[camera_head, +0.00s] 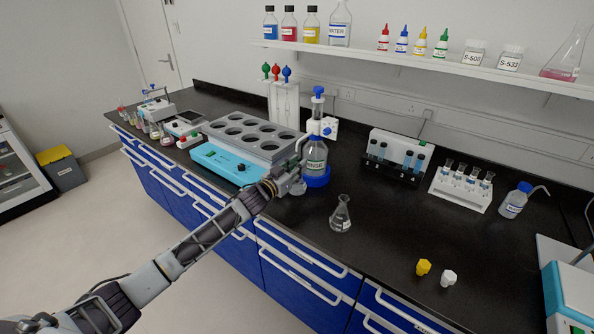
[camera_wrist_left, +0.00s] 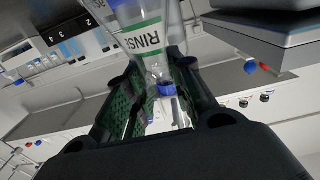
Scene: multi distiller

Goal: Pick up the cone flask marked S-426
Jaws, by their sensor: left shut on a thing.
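My left gripper (camera_head: 290,178) is shut on a clear glass flask (camera_head: 298,188) beside the blue-collared RINSE bottle (camera_head: 315,157). Only a little of this glass shows below the fingers, and I cannot read a mark on it. In the left wrist view, clear glass shows between the green-padded fingers of the left gripper (camera_wrist_left: 155,95), with the RINSE bottle (camera_wrist_left: 143,40) close beyond. Another clear cone flask (camera_head: 340,216) stands upright on the black bench, right of the gripper and apart from it; its mark is not readable. My right gripper is out of view.
A blue and grey multi-well heater (camera_head: 228,163) stands left of the gripper. A vial rack (camera_head: 461,188), a wash bottle (camera_head: 514,201), a yellow stopper (camera_head: 423,267) and a white stopper (camera_head: 448,278) are to the right. The front middle of the bench is mostly clear.

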